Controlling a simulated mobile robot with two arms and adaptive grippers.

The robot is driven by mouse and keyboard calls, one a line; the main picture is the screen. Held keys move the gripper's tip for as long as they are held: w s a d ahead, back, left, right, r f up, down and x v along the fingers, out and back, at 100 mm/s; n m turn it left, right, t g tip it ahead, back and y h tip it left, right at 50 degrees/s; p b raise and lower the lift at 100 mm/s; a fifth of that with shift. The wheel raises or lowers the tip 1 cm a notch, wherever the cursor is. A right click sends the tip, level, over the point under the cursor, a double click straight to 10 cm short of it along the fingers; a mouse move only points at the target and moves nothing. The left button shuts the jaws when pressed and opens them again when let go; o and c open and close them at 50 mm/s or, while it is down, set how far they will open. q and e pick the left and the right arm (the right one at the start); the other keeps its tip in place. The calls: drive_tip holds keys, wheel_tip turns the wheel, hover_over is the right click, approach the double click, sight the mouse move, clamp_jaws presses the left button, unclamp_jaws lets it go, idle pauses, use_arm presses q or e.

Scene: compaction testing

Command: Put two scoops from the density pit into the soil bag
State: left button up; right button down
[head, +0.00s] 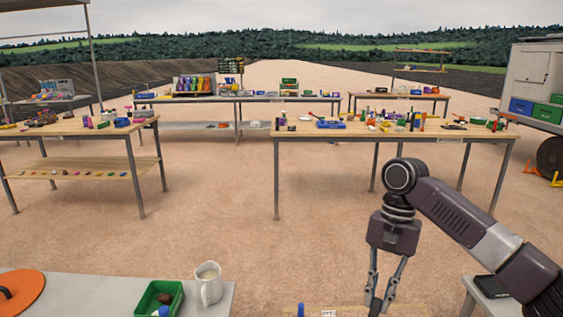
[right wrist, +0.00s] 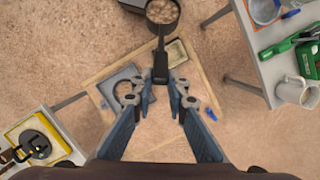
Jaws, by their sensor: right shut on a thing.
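My right gripper (right wrist: 161,77) is shut on the black handle of a scoop. The scoop's dark cup (right wrist: 162,12) holds brown, lumpy soil and reaches past the fingertips to the top edge of the right wrist view. In the head view the right gripper (head: 380,303) points down at the bottom edge, where the scoop is cut off. Below it, the right wrist view shows a grey plate with a round opening (right wrist: 121,76) on a wooden-edged stand, perhaps the density pit. I cannot pick out the soil bag. My left gripper is not in view.
A grey table (head: 110,290) at front left holds a white jug (head: 208,284), a green tray (head: 158,298) and an orange disc (head: 20,292). A yellow tray (right wrist: 14,134) lies at lower left in the wrist view. Cluttered tables stand farther back, with bare ground between.

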drive_tip(key=w+d+f+m+y, duration=0.4)
drive_tip(key=w+d+f+m, duration=0.3)
drive_tip(key=d, duration=0.1)
drive_tip(key=s+d+f+m+t+y, duration=0.1)
drive_tip(key=s+f+m, duration=0.1)
drive_tip(key=f, duration=0.6)
drive_tip(key=s+d+f+m+t+y, duration=0.1)
drive_tip(key=s+f+m, duration=0.1)
drive_tip(key=f, duration=0.5)
drive_tip(key=shift+s+f+m, duration=0.3)
drive_tip(key=shift+s+f, duration=0.05)
drive_tip(key=shift+s, duration=0.3)
